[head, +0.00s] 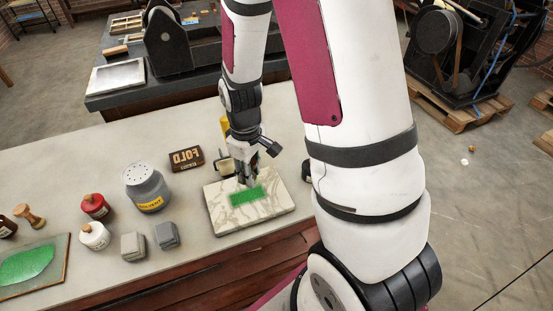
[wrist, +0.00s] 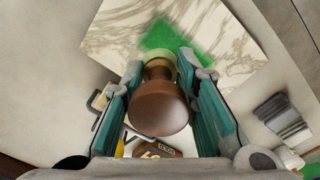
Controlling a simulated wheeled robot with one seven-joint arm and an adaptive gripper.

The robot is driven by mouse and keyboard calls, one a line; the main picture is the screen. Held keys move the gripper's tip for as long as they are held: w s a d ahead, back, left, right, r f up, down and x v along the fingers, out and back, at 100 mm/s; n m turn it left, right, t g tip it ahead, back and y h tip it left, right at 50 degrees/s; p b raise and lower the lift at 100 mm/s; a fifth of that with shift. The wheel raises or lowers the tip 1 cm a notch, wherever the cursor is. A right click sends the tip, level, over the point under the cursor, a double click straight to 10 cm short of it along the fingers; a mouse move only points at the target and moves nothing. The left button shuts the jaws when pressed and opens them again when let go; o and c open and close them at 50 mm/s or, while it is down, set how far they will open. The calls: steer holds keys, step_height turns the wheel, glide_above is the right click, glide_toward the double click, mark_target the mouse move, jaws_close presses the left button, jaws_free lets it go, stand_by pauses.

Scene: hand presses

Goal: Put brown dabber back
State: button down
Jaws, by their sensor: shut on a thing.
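My gripper (head: 244,176) points down over the marble slab (head: 273,210). In the wrist view, my gripper (wrist: 164,92) is shut on the brown dabber (wrist: 160,108), with a finger on each side. Its dark brown rounded handle faces the camera, and a pale yellow-green part shows beyond it. A green ink patch (head: 246,194) lies on the slab close by the fingertips; it also shows in the wrist view (wrist: 195,50). In the head view the dabber is mostly hidden by the gripper. I cannot tell whether it touches the slab.
Left of the slab are a dark FOLD block (head: 187,159), a grey shaker can (head: 147,188), two grey blocks (head: 167,235), a red-bodied jar (head: 95,206), a white jar (head: 94,236) and a tan wooden-handled tool (head: 30,215). A green-inked plate (head: 52,270) lies front left.

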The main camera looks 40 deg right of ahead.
steer(key=shift+s+d+f+n, duration=0.1)
steer(key=shift+s+d+n, duration=0.2)
steer(key=shift+s, duration=0.35)
steer(key=shift+s+d+f+n, duration=0.1)
steer(key=shift+s+d+n, duration=0.15)
steer(key=shift+s, duration=0.35)
steer(key=shift+s+d, duration=0.1)
steer(key=shift+d, duration=0.05)
steer(key=w+d, duration=0.3)
steer(key=d, duration=0.1)
steer(key=w+d+f, duration=0.1)
steer(key=w+d, duration=0.2)
steer(key=d, duration=0.1)
steer(key=w+d, duration=0.3)
steer(key=d, duration=0.1)
steer(key=shift+w+d+f, duration=0.15)
steer(key=shift+d+f, duration=0.1)
steer(key=shift+f, duration=1.75)
steer(key=c, duration=1.3)
jaws_free()
steer(key=shift+f, duration=0.1)
